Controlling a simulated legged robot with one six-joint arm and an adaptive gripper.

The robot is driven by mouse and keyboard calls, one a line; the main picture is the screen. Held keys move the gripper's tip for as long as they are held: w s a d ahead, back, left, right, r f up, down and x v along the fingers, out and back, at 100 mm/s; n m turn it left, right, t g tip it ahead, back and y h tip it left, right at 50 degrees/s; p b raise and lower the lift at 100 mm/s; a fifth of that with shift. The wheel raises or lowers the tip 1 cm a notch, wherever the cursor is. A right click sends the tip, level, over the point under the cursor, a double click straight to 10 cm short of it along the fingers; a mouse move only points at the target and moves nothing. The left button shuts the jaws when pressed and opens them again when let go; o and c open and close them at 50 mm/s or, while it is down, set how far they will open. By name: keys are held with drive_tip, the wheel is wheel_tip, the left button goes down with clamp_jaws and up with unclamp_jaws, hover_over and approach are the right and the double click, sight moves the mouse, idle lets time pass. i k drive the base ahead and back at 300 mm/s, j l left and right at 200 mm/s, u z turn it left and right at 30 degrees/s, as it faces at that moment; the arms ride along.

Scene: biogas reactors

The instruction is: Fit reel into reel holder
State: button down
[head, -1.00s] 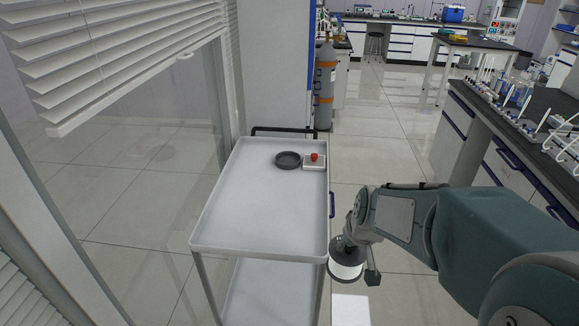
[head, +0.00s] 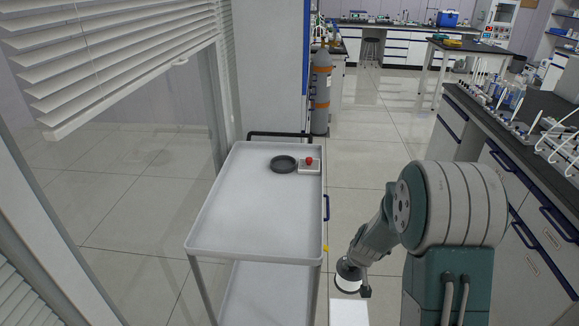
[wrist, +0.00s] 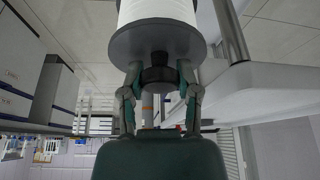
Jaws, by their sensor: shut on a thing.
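The reel (head: 348,277) has a white winding between dark flanges. It hangs at the end of my arm, to the right of the trolley's front right corner and lower than its top tray. In the wrist view the reel (wrist: 157,42) fills the upper middle, and my gripper (wrist: 158,75) is shut on the dark hub below its grey flange. The reel holder appears to be the dark round ring (head: 284,164) on the far part of the trolley top, beside a small white box with a red button (head: 309,165). The reel is well apart from the ring.
The white trolley (head: 245,215) has a raised rim and a mostly bare top. A black-topped lab bench (head: 520,130) with glassware stands at the right. A grey gas cylinder (head: 320,90) stands behind the trolley. Open floor lies between trolley and bench.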

sight(283, 165)
drive_tip(key=i+l+z, duration=0.1)
drive_tip(key=l+z, duration=0.15)
drive_tip(key=l, duration=0.2)
drive_tip(key=i+l+z, duration=0.15)
drive_tip(key=l+z, duration=0.15)
drive_tip(key=l, duration=0.15)
drive_tip(key=i+l, duration=0.45)
drive_tip(key=i, duration=0.15)
drive_tip(key=i+l, duration=0.45)
drive_tip(key=i, duration=0.15)
drive_tip(key=i+u, duration=0.45)
drive_tip(key=i+l+u, duration=0.15)
drive_tip(key=u, duration=0.25)
drive_tip(key=i+l+u, duration=0.3)
drive_tip(key=u, duration=0.15)
drive_tip(key=i+l+u, duration=0.55)
drive_tip(key=l+u, duration=0.3)
drive_tip(key=i+l+u, duration=0.1)
drive_tip(key=l+u, duration=0.35)
drive_tip(key=i+j, duration=0.05)
drive_tip(key=j, duration=0.05)
